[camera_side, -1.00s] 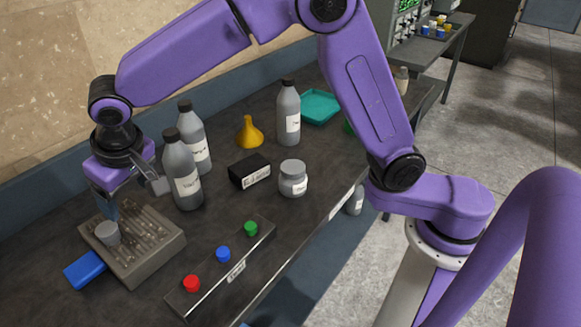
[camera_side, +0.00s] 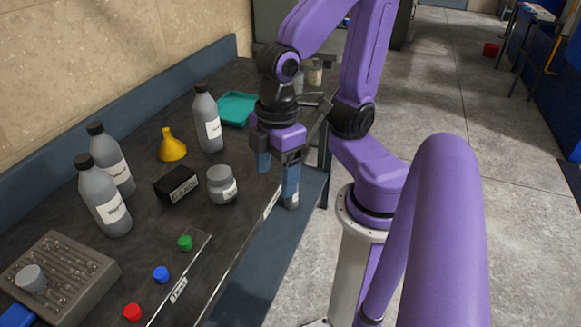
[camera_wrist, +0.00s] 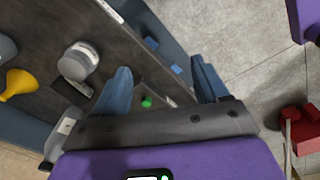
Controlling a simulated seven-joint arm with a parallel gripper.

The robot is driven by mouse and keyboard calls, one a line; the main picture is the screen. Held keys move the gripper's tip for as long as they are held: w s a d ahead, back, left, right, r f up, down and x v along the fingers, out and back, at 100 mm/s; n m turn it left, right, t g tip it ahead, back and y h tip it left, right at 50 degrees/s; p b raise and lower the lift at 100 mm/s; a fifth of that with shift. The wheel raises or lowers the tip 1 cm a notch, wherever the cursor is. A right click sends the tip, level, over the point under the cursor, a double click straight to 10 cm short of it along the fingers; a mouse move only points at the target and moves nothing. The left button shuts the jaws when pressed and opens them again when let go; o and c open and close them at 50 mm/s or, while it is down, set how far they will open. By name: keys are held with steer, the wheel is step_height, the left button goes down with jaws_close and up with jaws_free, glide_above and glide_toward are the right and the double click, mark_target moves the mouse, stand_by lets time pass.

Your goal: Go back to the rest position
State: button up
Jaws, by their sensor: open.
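My gripper (camera_side: 277,178) is at the front edge of the bench, in front of the teal tray. Its two blue fingers point down. It is open, with nothing between the fingers. In the wrist view the fingers (camera_wrist: 161,72) stand wide apart, above the bench edge and the floor. A small grey cylinder (camera_side: 30,278) stands on the ridged grey plate (camera_side: 62,290) at the far left of the side view, well away from my gripper.
Grey bottles (camera_side: 105,198), a yellow funnel (camera_side: 171,145), a black box (camera_side: 176,185) and a grey jar (camera_side: 221,185) stand on the bench. A teal tray (camera_side: 237,108) lies behind. Red, blue and green knobs (camera_side: 161,274) line the front strip. Open floor (camera_side: 450,100) lies right.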

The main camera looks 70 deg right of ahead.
steer(key=shift+s+d+f+n, duration=0.15)
steer(key=shift+s+d+n, duration=0.05)
steer(key=shift+s+d, duration=0.4)
steer(key=shift+s+d+f+n, duration=0.2)
steer(key=shift+s+d, duration=0.25)
steer(key=shift+s, duration=0.15)
